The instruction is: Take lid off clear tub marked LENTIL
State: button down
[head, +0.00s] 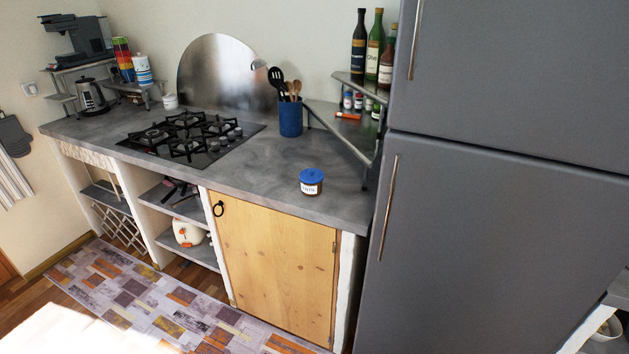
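A small clear tub (311,187) stands upright on the grey counter, near its front edge and right end. Dark contents show through its wall. A white label on its front bears dark lettering too small to read for certain. A blue lid (312,175) sits on top of the tub and covers it. My gripper is not in view, and nothing touches the tub or its lid.
The grey counter (262,172) is clear around the tub. A gas hob (190,136) lies to the left, a blue utensil holder (291,118) behind. A corner shelf (340,130) with bottles and jars stands behind right. A tall grey fridge (500,220) bounds the right side.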

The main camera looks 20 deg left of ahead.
aim_at(308, 175)
jog(key=i+j+u, duration=0.4)
jog(key=i+j, duration=0.6)
jog(key=j, duration=0.35)
jog(key=i+j+u, duration=0.45)
jog(key=i+j, duration=0.6)
jog(key=i, duration=0.1)
